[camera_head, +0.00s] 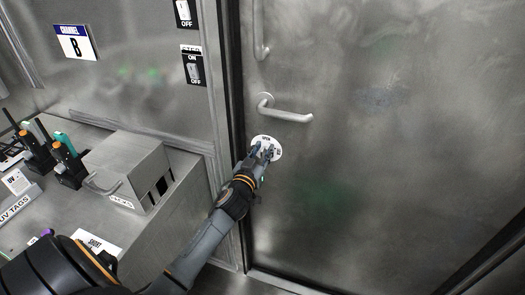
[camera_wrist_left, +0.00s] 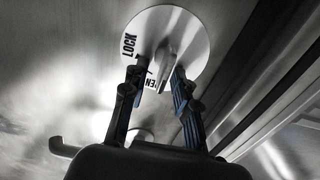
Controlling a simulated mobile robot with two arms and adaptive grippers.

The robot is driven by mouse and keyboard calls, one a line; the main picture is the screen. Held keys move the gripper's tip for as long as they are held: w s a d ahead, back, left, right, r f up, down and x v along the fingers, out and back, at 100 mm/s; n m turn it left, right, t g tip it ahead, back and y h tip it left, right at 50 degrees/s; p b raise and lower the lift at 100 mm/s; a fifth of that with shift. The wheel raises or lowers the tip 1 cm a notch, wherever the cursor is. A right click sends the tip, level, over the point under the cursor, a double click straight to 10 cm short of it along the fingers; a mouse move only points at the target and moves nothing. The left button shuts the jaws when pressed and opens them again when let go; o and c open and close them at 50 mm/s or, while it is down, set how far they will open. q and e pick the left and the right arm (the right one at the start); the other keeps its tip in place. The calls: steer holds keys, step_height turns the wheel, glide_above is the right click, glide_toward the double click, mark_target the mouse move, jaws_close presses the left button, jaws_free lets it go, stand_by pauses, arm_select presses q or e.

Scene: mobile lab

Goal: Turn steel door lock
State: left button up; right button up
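The steel door (camera_head: 390,150) is shut and fills the right of the head view. Its lock is a round white plate (camera_head: 264,140) below the lever handle (camera_head: 290,115). In the left wrist view, the plate (camera_wrist_left: 190,32) carries the word LOCK and a partly hidden second word, and a small grey turn knob (camera_wrist_left: 164,62) stands out from its middle. My left gripper (camera_head: 265,153) is in front of the plate. In the wrist view, its two fingers (camera_wrist_left: 160,72) are apart on either side of the knob, with a visible gap. My right gripper is out of view.
A steel counter (camera_head: 165,225) stands left of the door with a metal box (camera_head: 128,170), radios (camera_head: 66,160) and label cards on it. ON/OFF switches (camera_head: 193,66) are on the wall beside the door frame. A vertical bar handle (camera_head: 260,30) is above the lever.

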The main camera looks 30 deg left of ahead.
arm_select(q)
jaws_close()
steer(key=shift+f, duration=0.1)
steer(key=shift+s+d+f+m, duration=0.1)
steer(key=shift+f+m, duration=0.05)
steer(key=shift+m, duration=0.15)
steer(key=m, duration=0.2)
steer(key=shift+d+f+m, duration=0.1)
steer(key=shift+d+m, duration=0.15)
steer(key=shift+m, duration=0.15)
steer(key=shift+w+d+f+m, duration=0.15)
steer(key=shift+f+m, duration=0.15)
steer(key=shift+m, duration=2.1)
steer(key=shift+d+f+m, duration=0.2)
steer(key=shift+f+m, duration=0.1)
steer(key=shift+m, duration=2.1)
steer(key=shift+w+d+f+m, duration=0.15)
steer(key=shift+f+m, duration=0.15)
steer(key=shift+m, duration=2.1)
steer(key=shift+s, duration=0.1)
